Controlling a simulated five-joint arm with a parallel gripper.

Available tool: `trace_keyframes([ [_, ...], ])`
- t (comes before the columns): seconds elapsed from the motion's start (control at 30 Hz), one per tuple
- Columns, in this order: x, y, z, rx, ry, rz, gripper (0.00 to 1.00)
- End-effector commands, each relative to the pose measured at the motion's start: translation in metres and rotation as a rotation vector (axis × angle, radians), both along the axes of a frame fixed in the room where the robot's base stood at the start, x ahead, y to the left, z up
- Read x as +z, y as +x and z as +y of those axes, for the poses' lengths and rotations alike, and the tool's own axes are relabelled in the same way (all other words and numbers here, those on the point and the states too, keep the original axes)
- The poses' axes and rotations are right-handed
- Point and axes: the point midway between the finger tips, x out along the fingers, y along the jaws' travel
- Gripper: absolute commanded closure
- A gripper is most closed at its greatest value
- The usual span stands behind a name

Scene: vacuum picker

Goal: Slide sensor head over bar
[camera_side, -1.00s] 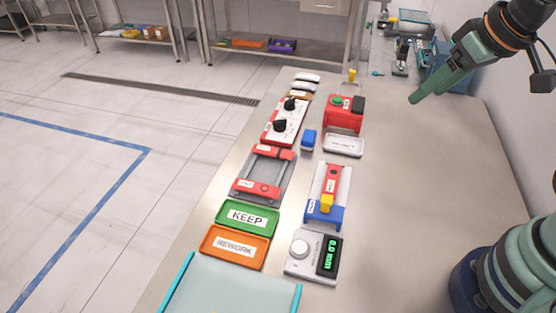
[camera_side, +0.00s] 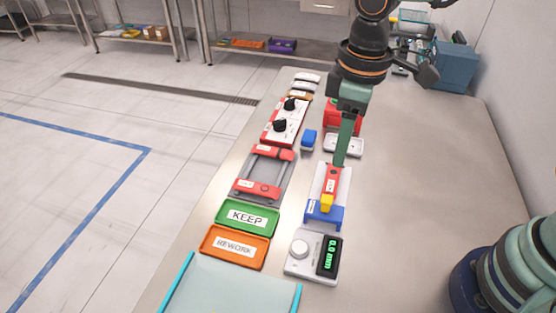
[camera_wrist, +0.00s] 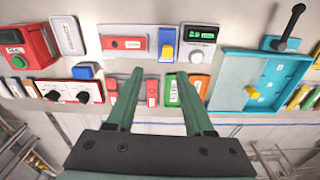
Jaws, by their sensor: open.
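The red bar (camera_side: 332,178) with a white label lies on a pale base, and it also shows in the wrist view (camera_wrist: 125,43). A blue block with a yellow grip, which looks like the sensor head (camera_side: 325,213), stands at the near end of the bar; it is in the wrist view too (camera_wrist: 167,45). My gripper (camera_side: 340,162) points down by the far end of the bar in the side view. Its height above the bar is hard to judge. In the wrist view its two fingers (camera_wrist: 160,73) are apart with nothing between them.
A readout box (camera_side: 314,258) showing 0.0 mm stands in front of the sensor head. The green KEEP tray (camera_side: 230,230), the orange REWORK tray (camera_side: 208,243) and a grey frame with red bars (camera_side: 272,178) lie to the left. The bench (camera_side: 430,190) is clear at right.

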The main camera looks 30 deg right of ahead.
Motion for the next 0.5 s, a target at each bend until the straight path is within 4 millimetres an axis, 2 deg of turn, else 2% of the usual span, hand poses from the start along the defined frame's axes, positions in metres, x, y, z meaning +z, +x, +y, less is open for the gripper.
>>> trace_keyframes([
  [0.1,-0.008,-0.003,0.013,0.053,-0.018,0.029,0.47],
  [0.27,-0.018,-0.004,0.016,0.066,-0.023,0.037,0.47],
  [0.37,-0.030,-0.005,0.015,0.065,-0.022,0.038,0.47],
  [0.5,-0.057,-0.005,0.015,0.064,-0.024,0.041,0.47],
])
